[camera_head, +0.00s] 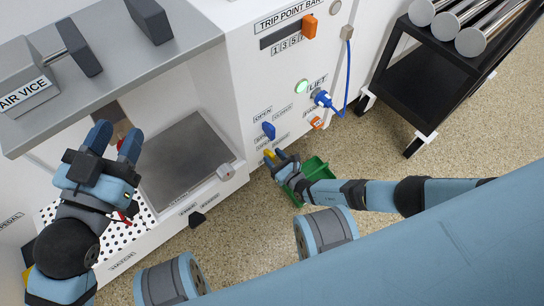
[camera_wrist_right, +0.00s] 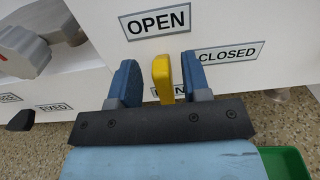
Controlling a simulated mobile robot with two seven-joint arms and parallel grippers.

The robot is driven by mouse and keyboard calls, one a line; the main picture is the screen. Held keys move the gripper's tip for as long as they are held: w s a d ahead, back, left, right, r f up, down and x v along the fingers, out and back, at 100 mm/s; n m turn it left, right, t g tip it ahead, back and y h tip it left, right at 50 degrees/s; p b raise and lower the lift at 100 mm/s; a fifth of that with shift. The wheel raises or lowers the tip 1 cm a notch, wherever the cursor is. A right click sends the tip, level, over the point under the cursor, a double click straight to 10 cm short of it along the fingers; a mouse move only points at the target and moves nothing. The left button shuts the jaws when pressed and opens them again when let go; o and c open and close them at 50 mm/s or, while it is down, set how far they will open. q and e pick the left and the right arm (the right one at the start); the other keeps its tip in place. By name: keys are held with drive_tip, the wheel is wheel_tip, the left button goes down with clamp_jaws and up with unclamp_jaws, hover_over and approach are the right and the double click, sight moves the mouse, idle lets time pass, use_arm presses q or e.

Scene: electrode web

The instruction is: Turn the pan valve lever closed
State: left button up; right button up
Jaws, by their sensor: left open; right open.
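The yellow pan valve lever (camera_wrist_right: 162,77) stands between the two blue fingers of my right gripper (camera_wrist_right: 158,92) in the right wrist view. The fingers are open, with a gap visible on each side of the lever. An OPEN label is above it to the left and a CLOSED label to its right; a lower label is partly hidden. In the head view the lever (camera_head: 269,154) is a small yellow patch beside my right gripper (camera_head: 281,158), low on the white cabinet front. My left gripper (camera_head: 114,143) is open and empty at the left, by the grey bench.
A green bin (camera_head: 313,168) is on the floor behind my right wrist. A blue cable (camera_head: 347,78) hangs to the right, and a black cart (camera_head: 430,85) with metal rolls stands further right.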

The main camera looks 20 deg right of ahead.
drive_tip(key=shift+w+a, duration=0.2)
drive_tip(key=shift+w, duration=0.35)
clamp_jaws()
